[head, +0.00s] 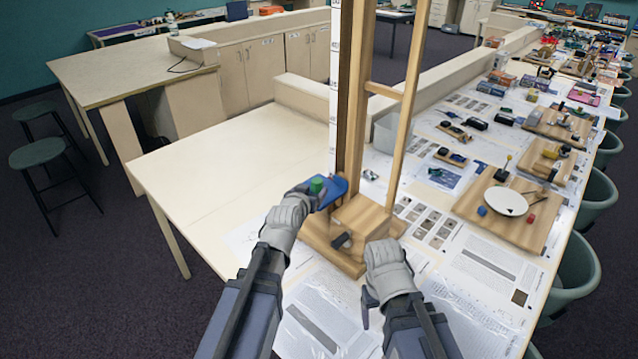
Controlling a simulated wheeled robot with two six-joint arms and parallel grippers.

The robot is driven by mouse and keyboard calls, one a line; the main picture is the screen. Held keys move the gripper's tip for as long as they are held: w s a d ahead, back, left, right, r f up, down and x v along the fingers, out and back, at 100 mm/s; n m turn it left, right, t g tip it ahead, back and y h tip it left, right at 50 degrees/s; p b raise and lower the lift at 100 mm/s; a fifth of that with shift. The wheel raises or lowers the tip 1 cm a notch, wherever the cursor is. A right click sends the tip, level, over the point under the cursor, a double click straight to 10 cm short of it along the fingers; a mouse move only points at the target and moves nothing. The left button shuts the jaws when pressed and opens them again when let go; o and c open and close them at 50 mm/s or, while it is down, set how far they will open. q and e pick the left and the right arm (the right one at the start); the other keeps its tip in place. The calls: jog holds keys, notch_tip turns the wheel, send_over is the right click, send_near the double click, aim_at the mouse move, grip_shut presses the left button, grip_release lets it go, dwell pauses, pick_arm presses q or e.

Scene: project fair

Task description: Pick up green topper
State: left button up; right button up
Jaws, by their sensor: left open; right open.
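A small green topper (316,185) shows at the left side of a tall wooden tower (357,225). My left gripper (322,193) is right at the topper, with its jaws open. A blue piece (336,187) shows beside the topper; I cannot tell whether it is a part of the stand or of my gripper. Whether a finger touches the topper is not clear. My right gripper (368,305) is open and empty, low over the papers in front of the tower's base, with a dark finger pointing down.
The tower's upright posts rise just behind my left gripper. A dark knob (341,240) sticks out of its base. Printed sheets (330,320) cover the front of the table. A wooden board with a white disc (510,201) lies to the right. The table's left part (220,165) is bare.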

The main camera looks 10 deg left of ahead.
aim_at(315, 186)
pick_arm(q)
jog(key=shift+w+d+f, duration=0.1)
jog(key=shift+w+f, duration=0.1)
jog(key=shift+w, duration=0.1)
jog(key=shift+b+x, duration=0.4)
jog(key=shift+x, duration=0.65)
jog(key=shift+w+f, duration=0.15)
jog(key=shift+w, duration=0.1)
jog(key=b+x, duration=0.2)
jog(key=x, duration=0.2)
jog(key=shift+w+f, duration=0.15)
jog(key=shift+w, duration=0.05)
pick_arm(e)
notch_tip(315, 186, down, 3)
jog(key=shift+f, duration=0.1)
pick_arm(q)
jog(key=shift+s, duration=0.1)
jog(key=shift+c, duration=0.3)
grip_shut()
